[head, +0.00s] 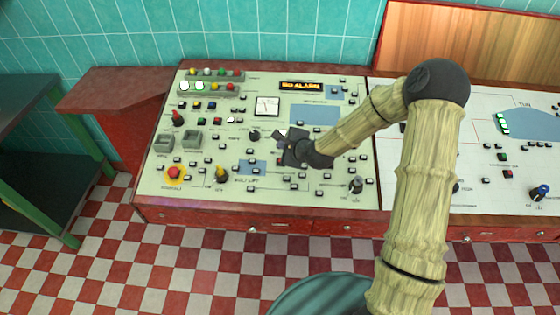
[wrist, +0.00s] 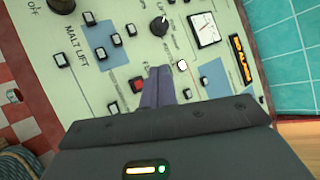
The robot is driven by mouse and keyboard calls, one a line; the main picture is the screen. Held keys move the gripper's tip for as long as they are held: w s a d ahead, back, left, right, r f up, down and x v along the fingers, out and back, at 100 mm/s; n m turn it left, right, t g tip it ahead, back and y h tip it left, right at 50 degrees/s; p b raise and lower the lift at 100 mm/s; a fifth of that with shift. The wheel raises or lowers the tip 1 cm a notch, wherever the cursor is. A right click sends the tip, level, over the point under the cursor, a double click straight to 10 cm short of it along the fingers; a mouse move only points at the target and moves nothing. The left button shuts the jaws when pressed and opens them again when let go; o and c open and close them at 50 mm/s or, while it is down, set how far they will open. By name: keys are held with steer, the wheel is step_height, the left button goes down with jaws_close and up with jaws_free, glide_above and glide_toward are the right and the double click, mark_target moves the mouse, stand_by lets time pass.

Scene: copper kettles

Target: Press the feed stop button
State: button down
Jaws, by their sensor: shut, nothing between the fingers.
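My gripper (head: 281,139) is over the left control panel (head: 150,185), with its fingers pressed together and nothing between them. In the wrist view the fingers (wrist: 160,71) reach over the panel between a small red square button (wrist: 138,85) on their left and a lit white button (wrist: 182,65) on their right. I cannot tell whether the fingertips touch the panel. No label reading feed stop is legible, so I cannot tell which button it is. In the head view my gripper and wrist hide the panel around the red button.
A red mushroom button on a yellow base (head: 174,173) is at the panel's lower left. A black knob (wrist: 159,26) and a dial gauge (wrist: 203,29) lie beyond my fingers. A lit amber display (head: 300,86) is at the top. A second panel (head: 480,180) adjoins on the right.

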steer(key=shift+w+f+b, duration=0.25)
steer(key=shift+f+b, duration=0.6)
steer(key=shift+f, duration=0.45)
steer(key=shift+w+f+b, duration=0.25)
steer(key=shift+f+b, duration=0.6)
steer(key=shift+f, duration=0.4)
steer(key=shift+w+f+b, duration=0.25)
steer(key=shift+f+b, duration=0.6)
steer(key=shift+f, duration=0.45)
steer(key=shift+d, duration=0.1)
steer(key=shift+w+f, duration=0.15)
steer(key=shift+f, duration=0.25)
